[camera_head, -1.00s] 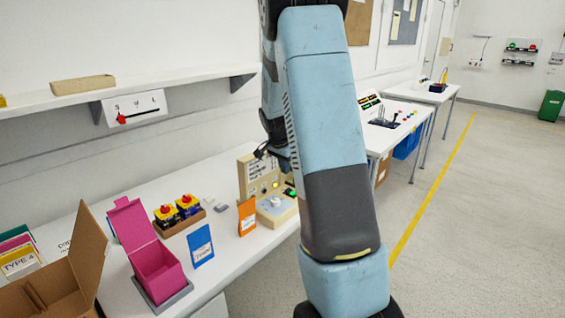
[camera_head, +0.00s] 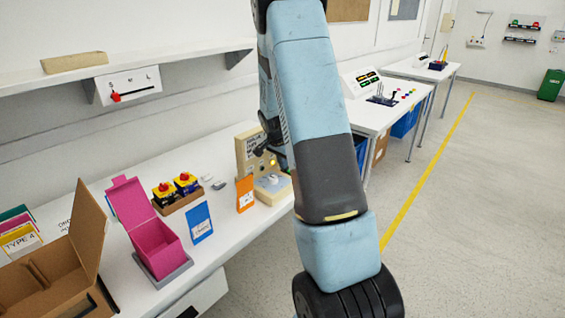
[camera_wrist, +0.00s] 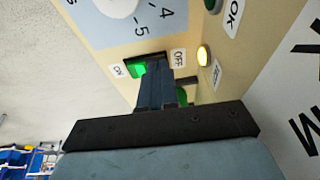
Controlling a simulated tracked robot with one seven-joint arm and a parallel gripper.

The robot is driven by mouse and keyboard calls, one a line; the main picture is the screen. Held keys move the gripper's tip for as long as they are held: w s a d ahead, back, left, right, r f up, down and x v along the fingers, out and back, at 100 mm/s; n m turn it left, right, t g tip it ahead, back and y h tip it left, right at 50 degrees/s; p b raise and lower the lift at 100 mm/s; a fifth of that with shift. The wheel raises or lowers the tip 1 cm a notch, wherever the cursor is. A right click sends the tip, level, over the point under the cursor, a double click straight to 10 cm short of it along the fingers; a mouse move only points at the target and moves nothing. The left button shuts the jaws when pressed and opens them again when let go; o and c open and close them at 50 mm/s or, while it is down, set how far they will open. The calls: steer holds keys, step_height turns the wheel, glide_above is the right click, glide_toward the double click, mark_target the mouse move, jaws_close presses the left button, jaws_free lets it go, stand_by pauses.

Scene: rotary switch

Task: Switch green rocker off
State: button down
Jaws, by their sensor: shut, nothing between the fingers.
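The beige control panel (camera_head: 247,148) stands on the bench in the head view, partly hidden behind my arm. In the wrist view, the green rocker (camera_wrist: 137,70) sits in a dark frame on the beige panel, lit green at its ON-label end. The OFF label (camera_wrist: 179,57) is on the other side. My gripper (camera_wrist: 154,70) is shut and empty, its fingertips over the rocker and hiding its OFF-side part. I cannot tell whether they touch it. The rocker is hidden in the head view.
A lit yellow lamp (camera_wrist: 204,55) and a white dial (camera_wrist: 118,5) are near the rocker. On the bench, an orange packet (camera_head: 245,193), a blue packet (camera_head: 199,222) and a pink box (camera_head: 155,235) stand left of my arm. Open floor lies right.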

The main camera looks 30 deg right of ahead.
steer(key=shift+f, duration=0.1)
steer(key=shift+w+a+f, duration=0.1)
steer(key=shift+f, duration=0.15)
steer(key=shift+s+r, duration=0.15)
steer(key=shift+s, duration=0.05)
steer(key=shift+s+d+r, duration=0.2)
steer(key=shift+s+d, duration=0.1)
steer(key=shift+s, duration=0.2)
steer(key=a+r, duration=0.1)
steer(key=r, duration=0.5)
steer(key=w+a+r, duration=0.1)
steer(key=a+r, duration=0.1)
steer(key=r, duration=0.5)
steer(key=shift+w+a, duration=0.3)
